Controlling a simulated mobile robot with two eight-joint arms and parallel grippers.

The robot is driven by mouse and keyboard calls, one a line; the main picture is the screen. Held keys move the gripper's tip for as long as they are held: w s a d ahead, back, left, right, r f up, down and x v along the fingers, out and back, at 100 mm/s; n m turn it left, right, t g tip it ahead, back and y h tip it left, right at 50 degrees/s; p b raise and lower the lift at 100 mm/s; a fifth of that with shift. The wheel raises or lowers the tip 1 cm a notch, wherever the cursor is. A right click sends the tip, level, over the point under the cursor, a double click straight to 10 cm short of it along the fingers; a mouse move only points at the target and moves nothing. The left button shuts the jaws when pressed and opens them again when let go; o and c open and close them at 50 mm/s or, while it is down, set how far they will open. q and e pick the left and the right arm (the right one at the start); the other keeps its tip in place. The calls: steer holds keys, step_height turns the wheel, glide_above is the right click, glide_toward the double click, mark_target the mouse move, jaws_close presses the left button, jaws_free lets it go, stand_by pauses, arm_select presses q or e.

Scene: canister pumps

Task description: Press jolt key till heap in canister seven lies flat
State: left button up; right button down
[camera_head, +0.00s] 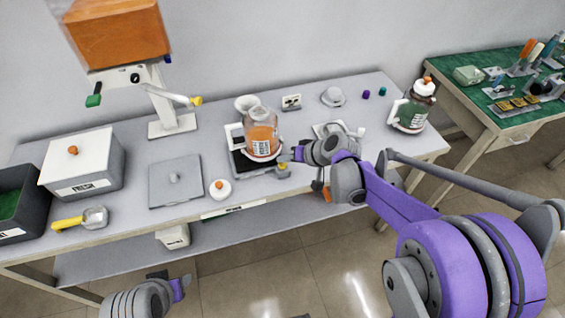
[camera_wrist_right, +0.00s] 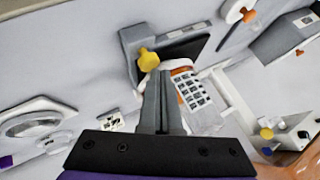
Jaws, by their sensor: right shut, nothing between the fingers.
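A clear canister (camera_head: 261,135) with orange contents and a white barcode label stands on a black-topped grey device (camera_head: 243,165). Its number is not legible, and I cannot tell whether its heap is flat. A yellow knob (camera_head: 283,167), probably the jolt key, sits at the device's front right corner. The wrist view shows the knob (camera_wrist_right: 149,61) and the canister's label (camera_wrist_right: 194,91). My right gripper (camera_head: 294,154) is shut and empty, its tips close beside the knob; contact is unclear. My left gripper (camera_head: 180,284) hangs low before the table, its fingers barely visible.
A green-filled canister (camera_head: 412,108) stands at the table's right end. A white round lid (camera_head: 220,188) lies near the front edge.

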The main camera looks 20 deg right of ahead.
mark_target(285, 166)
steer(key=shift+f+b, duration=0.4)
steer(key=shift+f, duration=0.2)
stand_by(0.4)
steer(key=shift+r, duration=0.1)
steer(key=shift+r+p, duration=0.8)
steer(key=shift+r, duration=0.25)
steer(key=shift+r+p, duration=1.7)
steer(key=shift+r, duration=0.85)
